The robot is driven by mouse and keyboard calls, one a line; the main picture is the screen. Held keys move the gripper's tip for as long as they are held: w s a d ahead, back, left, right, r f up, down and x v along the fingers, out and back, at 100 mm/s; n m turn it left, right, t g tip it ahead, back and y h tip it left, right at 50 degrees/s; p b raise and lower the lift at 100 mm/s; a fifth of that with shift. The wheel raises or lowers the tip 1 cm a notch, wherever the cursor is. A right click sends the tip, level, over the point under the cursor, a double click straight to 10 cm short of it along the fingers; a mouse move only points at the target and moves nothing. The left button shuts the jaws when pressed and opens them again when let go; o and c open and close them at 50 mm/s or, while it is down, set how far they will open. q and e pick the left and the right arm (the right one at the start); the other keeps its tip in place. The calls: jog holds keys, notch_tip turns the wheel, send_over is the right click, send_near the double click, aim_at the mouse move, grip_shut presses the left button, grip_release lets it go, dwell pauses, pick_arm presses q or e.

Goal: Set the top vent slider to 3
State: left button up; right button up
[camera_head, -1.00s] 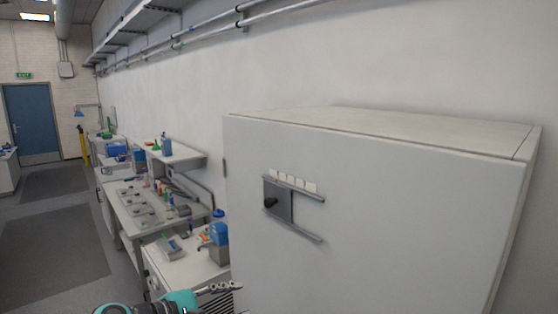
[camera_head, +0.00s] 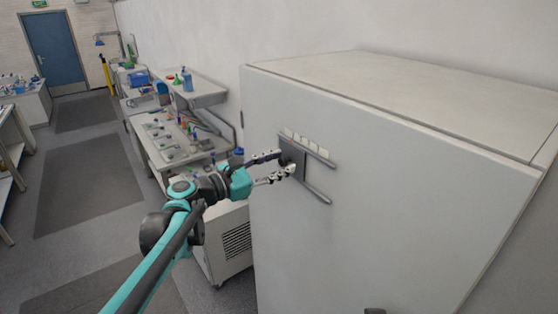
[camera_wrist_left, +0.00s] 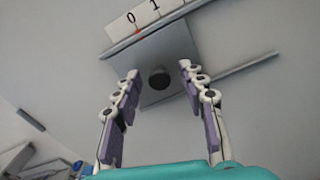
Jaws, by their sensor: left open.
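The vent slider is a grey plate (camera_wrist_left: 178,52) with a black knob (camera_wrist_left: 159,78) on the front of a tall pale cabinet. It sits at the left end of its two rails (camera_head: 318,194). A white number strip (camera_wrist_left: 144,20) above it shows 0 and 1 in the left wrist view, with a red mark under the 0. My left gripper (camera_head: 287,162) is open. In the left wrist view its fingers (camera_wrist_left: 158,70) stand on either side of the knob, apart from it. Contact with the plate cannot be told. My right gripper is not in view.
The cabinet (camera_head: 370,220) fills the right side, with a flat top. A bench (camera_head: 165,160) with bottles and small items runs along the wall at the left. The floor (camera_head: 90,230) left of my arm is clear.

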pick_arm(q)
grip_shut()
jog(key=s+d, duration=0.3)
jog(key=s, duration=0.2)
jog(key=s+d, duration=0.2)
jog(key=shift+s+d, duration=0.25)
jog(key=shift+d, duration=0.05)
jog(key=shift+w+a, duration=0.15)
grip_release()
jog(key=shift+s+d, duration=0.2)
jog(key=shift+s, duration=0.05)
